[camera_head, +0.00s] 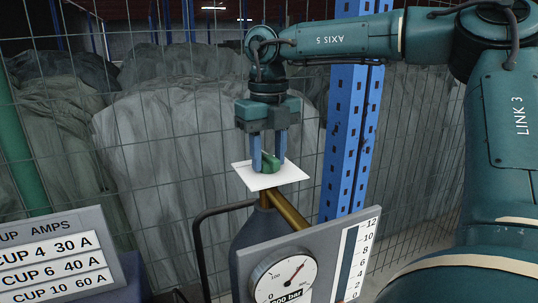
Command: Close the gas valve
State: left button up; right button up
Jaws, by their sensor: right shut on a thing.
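The gas valve shows as a small green handle (273,160) above a white square plate (254,179). A brass pipe (288,210) runs below the plate, at the top of a grey cylinder (256,232). My right gripper (268,166) points straight down over the plate, with its blue fingers on either side of the green handle. It is shut on the handle, and the fingers hide part of it. My left gripper is not in view.
A gauge panel (330,258) with a round dial and a level scale stands in front of the cylinder. A sign (52,262) is at the lower left. A wire fence, a blue post (348,130) and grey draped heaps (195,130) stand behind.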

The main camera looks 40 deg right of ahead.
aim_at(268, 155)
jog(key=n+p, duration=0.1)
jog(key=n, duration=0.1)
jog(key=shift+r+n, duration=0.15)
jog(key=shift+n, duration=0.25)
jog(key=n+p, duration=0.1)
jog(key=n, duration=0.3)
jog(key=shift+p, duration=0.4)
jog(key=o, duration=0.7)
jog(key=shift+r, duration=2.35)
